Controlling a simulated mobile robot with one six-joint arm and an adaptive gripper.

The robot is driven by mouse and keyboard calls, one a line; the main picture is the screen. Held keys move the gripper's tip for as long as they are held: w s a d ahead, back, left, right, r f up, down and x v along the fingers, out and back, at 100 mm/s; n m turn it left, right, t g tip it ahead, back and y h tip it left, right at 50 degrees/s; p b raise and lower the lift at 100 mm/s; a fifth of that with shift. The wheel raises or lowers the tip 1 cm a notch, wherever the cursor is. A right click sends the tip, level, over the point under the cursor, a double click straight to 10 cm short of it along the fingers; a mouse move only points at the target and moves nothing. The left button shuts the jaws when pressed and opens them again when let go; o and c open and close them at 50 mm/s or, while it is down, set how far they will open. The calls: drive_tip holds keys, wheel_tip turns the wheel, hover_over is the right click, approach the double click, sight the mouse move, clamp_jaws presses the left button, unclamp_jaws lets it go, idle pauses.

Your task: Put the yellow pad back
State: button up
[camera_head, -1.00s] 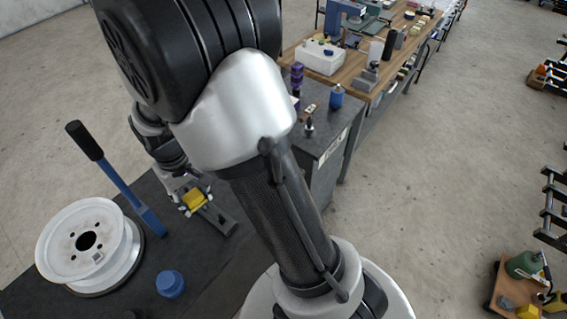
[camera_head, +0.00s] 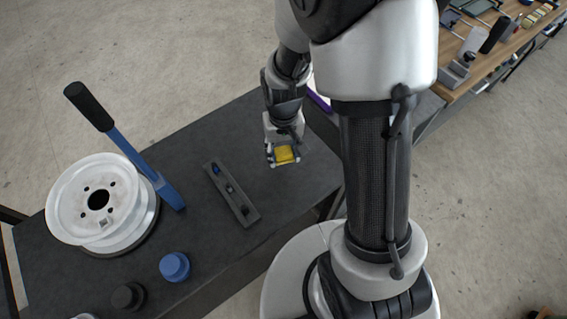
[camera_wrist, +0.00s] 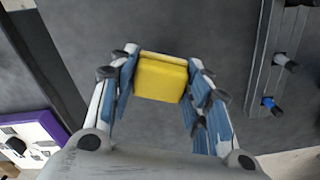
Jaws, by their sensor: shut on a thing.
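The yellow pad (camera_head: 285,155) is held between the fingers of my gripper (camera_head: 284,160), above the dark table right of the grey rail. In the wrist view, the yellow pad (camera_wrist: 162,78) sits between the two blue-lined fingers of my gripper (camera_wrist: 164,80), which touch its sides. The grey rail (camera_head: 243,211) lies on the table, apart from the pad, with small blue and dark pegs standing on it. It also shows at the right of the wrist view (camera_wrist: 262,70). The pad's underside is hidden.
A white wheel rim (camera_head: 66,200) with a blue, black-gripped lever (camera_head: 143,167) stands at the left of the dark table (camera_head: 215,245). A blue knob (camera_head: 174,267) and a black knob (camera_head: 128,297) are near its front. A purple-edged object (camera_wrist: 40,135) lies near the gripper.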

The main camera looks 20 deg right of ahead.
sight(284, 167)
drive_tip(key=shift+f+b, duration=0.8)
drive_tip(key=shift+f, duration=1.65)
drive_tip(key=shift+f, duration=0.1)
drive_tip(key=shift+f, duration=0.15)
drive_tip(key=o, duration=1)
drive_tip(key=shift+r, duration=0.2)
